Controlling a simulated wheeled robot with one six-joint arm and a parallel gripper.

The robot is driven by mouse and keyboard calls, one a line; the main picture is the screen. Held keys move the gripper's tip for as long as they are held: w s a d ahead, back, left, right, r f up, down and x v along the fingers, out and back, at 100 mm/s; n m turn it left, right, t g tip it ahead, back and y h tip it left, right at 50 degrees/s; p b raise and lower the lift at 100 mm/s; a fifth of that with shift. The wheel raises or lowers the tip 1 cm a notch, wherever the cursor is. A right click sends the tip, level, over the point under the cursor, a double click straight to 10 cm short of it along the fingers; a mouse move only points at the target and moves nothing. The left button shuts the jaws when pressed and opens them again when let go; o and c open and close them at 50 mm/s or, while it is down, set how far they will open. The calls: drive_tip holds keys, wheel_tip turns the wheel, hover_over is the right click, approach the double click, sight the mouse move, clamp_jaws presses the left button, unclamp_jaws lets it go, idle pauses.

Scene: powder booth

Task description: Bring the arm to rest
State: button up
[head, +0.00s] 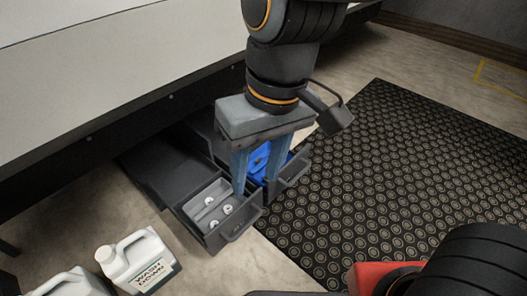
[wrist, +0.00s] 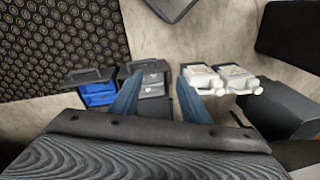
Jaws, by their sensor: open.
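My gripper (head: 257,178) hangs from the arm in the upper middle of the head view, above two pulled-out drawers. Its two blue fingers stand apart with nothing seen between them. In the wrist view the gripper (wrist: 157,95) also shows its fingers spread. Behind the fingers in the head view, one drawer holds something blue (head: 259,158). The other drawer (head: 242,230) holds a grey divided tray with a few small pale round pieces. The fingers cover part of both drawers, and I cannot tell how far above them the fingertips are.
A white bottle marked WASH DOWN (head: 138,262) stands on the floor at the lower left, beside another white bottle (head: 72,283). A black studded mat (head: 400,170) covers the floor to the right. A large pale surface (head: 100,75) overhangs the drawers.

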drive_tip(key=shift+s+d+r, duration=0.25)
drive_tip(key=shift+s+d, duration=0.25)
drive_tip(key=shift+s, duration=0.15)
drive_tip(key=shift+r, duration=0.2)
idle(0.8)
drive_tip(key=d+r+m+p, duration=0.2)
drive_tip(key=d+r+p, duration=0.5)
drive_tip(key=p, duration=0.5)
drive_tip(key=d+r+m+h+p, duration=0.1)
drive_tip(key=d+r+p, duration=0.5)
drive_tip(key=r+p, duration=0.6)
drive_tip(key=d+r+m+p, duration=0.4)
drive_tip(key=d+r+p, duration=0.3)
drive_tip(key=p, duration=0.7)
drive_tip(key=shift+d+r+h, duration=0.35)
drive_tip(key=shift+r+h, duration=0.05)
drive_tip(key=shift+r, duration=1)
drive_tip(key=shift+c, duration=0.2)
